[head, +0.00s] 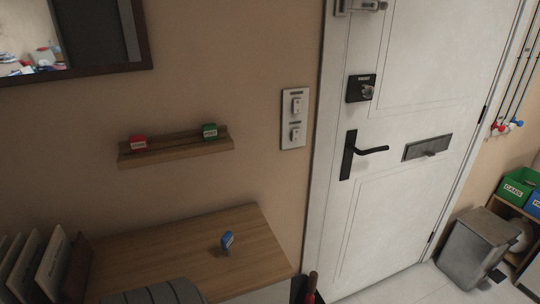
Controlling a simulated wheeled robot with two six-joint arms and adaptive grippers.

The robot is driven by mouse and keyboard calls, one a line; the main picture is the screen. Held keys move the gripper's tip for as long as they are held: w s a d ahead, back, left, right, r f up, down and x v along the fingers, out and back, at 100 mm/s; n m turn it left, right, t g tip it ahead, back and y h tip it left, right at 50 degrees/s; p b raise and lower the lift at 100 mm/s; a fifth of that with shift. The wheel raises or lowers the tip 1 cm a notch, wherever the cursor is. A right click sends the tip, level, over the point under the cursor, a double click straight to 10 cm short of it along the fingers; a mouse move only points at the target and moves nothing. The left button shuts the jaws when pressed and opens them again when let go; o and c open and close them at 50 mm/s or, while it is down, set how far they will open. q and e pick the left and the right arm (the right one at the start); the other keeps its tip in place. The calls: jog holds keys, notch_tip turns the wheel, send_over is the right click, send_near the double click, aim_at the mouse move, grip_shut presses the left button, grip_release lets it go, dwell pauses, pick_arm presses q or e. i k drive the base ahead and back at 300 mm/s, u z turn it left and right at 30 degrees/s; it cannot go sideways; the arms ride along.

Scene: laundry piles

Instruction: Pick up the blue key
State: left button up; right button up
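A small blue tag-like object (227,240), seemingly the blue key, stands or leans on the wooden tabletop (180,243) right of its middle. A dark slim part shows below the blue piece; details are too small to tell. Neither of my grippers shows in the head view.
A wall shelf (178,151) holds a red tag (138,142) and a green tag (209,131). Upright files (50,265) stand at the tabletop's left end. A grey striped object (155,293) covers its front. A white door (400,200) and grey bin (475,246) are right.

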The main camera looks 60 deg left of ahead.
aim_at(227, 240)
jog(key=i, duration=2.9)
jog(key=u, duration=3.7)
jog(key=i, duration=0.5)
jog(key=u, duration=0.05)
